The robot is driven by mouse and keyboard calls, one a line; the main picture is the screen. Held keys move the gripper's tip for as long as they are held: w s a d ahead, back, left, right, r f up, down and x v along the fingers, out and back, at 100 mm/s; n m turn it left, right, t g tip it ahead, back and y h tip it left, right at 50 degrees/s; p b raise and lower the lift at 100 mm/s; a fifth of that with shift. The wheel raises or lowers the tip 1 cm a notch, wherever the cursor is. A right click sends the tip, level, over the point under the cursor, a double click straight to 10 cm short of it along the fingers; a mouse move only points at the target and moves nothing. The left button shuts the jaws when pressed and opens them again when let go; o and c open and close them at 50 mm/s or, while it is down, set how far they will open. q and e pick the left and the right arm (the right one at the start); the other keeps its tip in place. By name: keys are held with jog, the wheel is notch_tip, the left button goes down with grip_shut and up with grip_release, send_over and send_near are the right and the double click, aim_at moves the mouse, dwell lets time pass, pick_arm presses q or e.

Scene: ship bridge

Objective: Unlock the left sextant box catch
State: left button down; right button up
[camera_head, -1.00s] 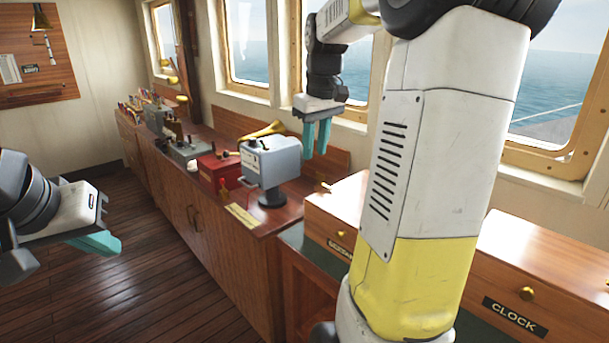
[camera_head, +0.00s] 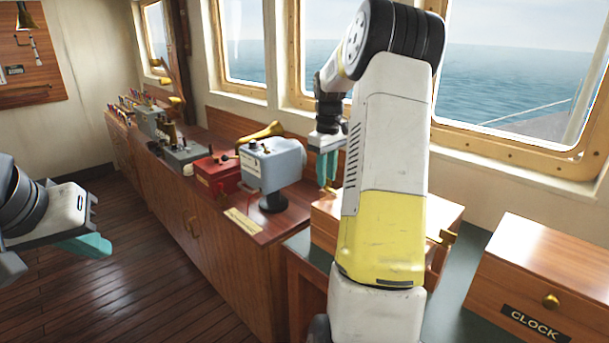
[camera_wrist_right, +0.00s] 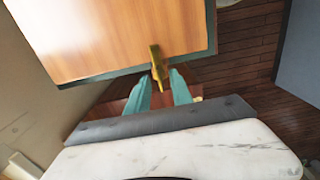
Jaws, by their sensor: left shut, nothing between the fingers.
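The wooden sextant box (camera_head: 428,207) stands on the counter, largely hidden behind my right arm in the head view. A brass catch (camera_head: 447,238) shows at its right front edge. In the right wrist view, a brass catch (camera_wrist_right: 157,64) stands at the edge of the box (camera_wrist_right: 120,35). My right gripper (camera_wrist_right: 163,80) is open, its teal fingertips on either side of the catch's lower end; I cannot tell whether they touch it. In the head view this gripper (camera_head: 327,175) hangs at the box's left end. My left gripper (camera_head: 95,245) is shut and empty, over the floor at left.
A wooden box labelled CLOCK (camera_head: 545,270) stands at the right. A grey-blue instrument (camera_head: 272,165) and a red box (camera_head: 217,172) stand on the cabinet left of my right gripper. Windows line the back. Green counter shows between the two boxes.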

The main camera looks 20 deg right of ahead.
jog(key=shift+f, duration=0.2)
grip_shut()
